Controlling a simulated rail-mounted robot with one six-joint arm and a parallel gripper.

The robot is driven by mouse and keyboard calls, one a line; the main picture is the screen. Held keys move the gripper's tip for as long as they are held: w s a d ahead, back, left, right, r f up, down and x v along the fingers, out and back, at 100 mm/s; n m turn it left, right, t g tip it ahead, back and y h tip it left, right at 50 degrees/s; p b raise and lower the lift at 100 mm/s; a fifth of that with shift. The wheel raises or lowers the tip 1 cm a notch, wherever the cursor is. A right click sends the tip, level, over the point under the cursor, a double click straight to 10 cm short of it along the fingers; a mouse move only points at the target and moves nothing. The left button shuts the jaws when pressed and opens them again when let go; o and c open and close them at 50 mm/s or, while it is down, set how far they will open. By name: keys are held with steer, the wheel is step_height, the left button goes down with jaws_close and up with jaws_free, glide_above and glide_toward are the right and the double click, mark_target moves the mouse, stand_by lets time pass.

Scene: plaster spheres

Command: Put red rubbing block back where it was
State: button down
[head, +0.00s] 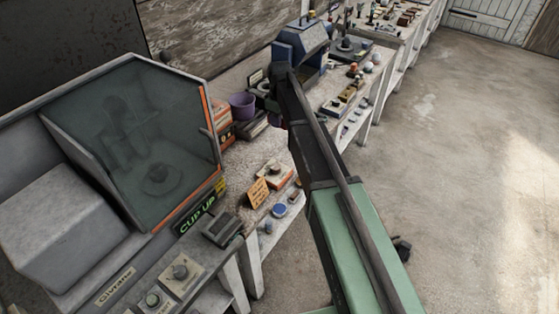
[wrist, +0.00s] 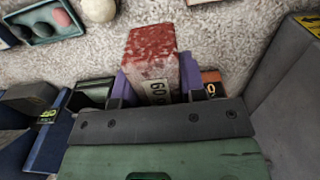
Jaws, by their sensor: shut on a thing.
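The red rubbing block (wrist: 152,50) has a worn red face and a pale side with a dark "60" label. It is between the two purple fingers of my gripper (wrist: 153,82) in the wrist view, which is shut on it. The grey bench surface lies beyond it in that view; I cannot tell whether the block touches it. In the head view my gripper (head: 274,104) is at the bench in front of the blue machine, and the block cannot be made out there.
In the wrist view, an orange block (wrist: 211,84) is close right of the fingers and a dark block (wrist: 92,92) is left. A tray (wrist: 66,33) with balls lies upper left. In the head view, a purple tub (head: 243,104) and a blue machine (head: 300,45) stand near my gripper.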

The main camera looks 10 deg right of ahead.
mark_target(279, 157)
step_height(279, 157, down, 16)
steer(key=b, duration=1.4)
steer(key=shift+f, duration=0.25)
steer(key=shift+r+p, duration=0.35)
steer(key=shift+f, duration=0.25)
steer(key=c, duration=0.7)
jaws_free()
steer(key=shift+r, duration=0.15)
step_height(279, 157, up, 12)
steer(key=p, duration=1.2)
steer(key=shift+r, duration=0.25)
steer(key=s+m, duration=0.3)
steer(key=s, duration=0.7)
steer(key=s+m, duration=0.3)
steer(key=s, duration=0.7)
steer(key=s+m, duration=0.2)
steer(key=s, duration=0.9)
steer(key=shift+s+f+m, duration=0.1)
steer(key=shift+f+m, duration=0.1)
steer(key=shift+m, duration=0.2)
